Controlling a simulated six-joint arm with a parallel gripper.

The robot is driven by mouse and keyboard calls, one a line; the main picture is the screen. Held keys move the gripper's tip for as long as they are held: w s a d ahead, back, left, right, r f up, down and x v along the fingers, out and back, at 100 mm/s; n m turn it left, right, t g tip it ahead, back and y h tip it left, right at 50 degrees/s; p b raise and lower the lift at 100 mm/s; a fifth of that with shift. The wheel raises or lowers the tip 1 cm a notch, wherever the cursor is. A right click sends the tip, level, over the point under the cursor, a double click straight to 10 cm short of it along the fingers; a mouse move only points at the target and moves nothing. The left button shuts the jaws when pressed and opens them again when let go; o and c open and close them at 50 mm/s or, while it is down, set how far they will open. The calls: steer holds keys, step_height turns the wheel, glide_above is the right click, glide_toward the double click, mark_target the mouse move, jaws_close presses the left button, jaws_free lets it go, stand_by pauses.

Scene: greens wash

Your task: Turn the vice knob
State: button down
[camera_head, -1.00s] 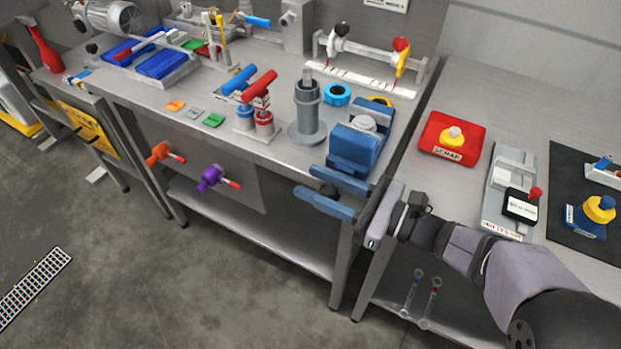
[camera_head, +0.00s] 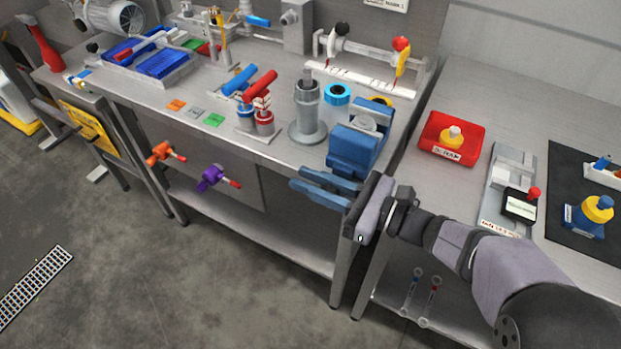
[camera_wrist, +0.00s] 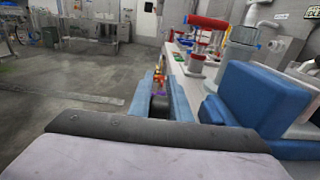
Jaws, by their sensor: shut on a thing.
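The blue vice (camera_head: 350,152) sits at the front right corner of the steel bench, with a grey top. In the wrist view its blue body (camera_wrist: 262,95) is close on the right. My gripper (camera_head: 299,178) has blue fingers and is in front of and below the vice, off the bench's front edge. In the wrist view a dark rounded knob (camera_wrist: 160,107) is between the two fingers, and my gripper is shut on it. In the head view the fingers mostly hide the knob.
A grey cylindrical stand (camera_head: 307,115) and a red-and-blue pump pair (camera_head: 263,118) stand left of the vice. Orange (camera_head: 160,152) and purple (camera_head: 212,177) valve handles stick out of the bench front. A red scrap tray (camera_head: 474,153) is on the right bench.

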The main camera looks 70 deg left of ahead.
mark_target(329, 188)
steer(key=shift+r+p, duration=0.1)
steer(key=shift+p, duration=0.2)
steer(key=shift+f+t+h+p, duration=0.45)
steer(key=shift+t+h+p, duration=0.45)
steer(key=shift+p, duration=1.2)
steer(key=shift+f+t+h+p, duration=0.45)
steer(key=shift+t+h+p, duration=0.45)
steer(key=shift+p, duration=1.15)
steer(key=shift+f+t+h+p, duration=0.45)
steer(key=shift+t+h+p, duration=0.45)
steer(key=shift+p, duration=1.2)
steer(key=shift+f, duration=0.1)
steer(key=c, duration=1.6)
jaws_free()
steer(key=shift+c, duration=0.2)
steer(key=shift+w, duration=0.1)
steer(key=shift+b+v, duration=0.65)
steer(key=shift+v, duration=3)
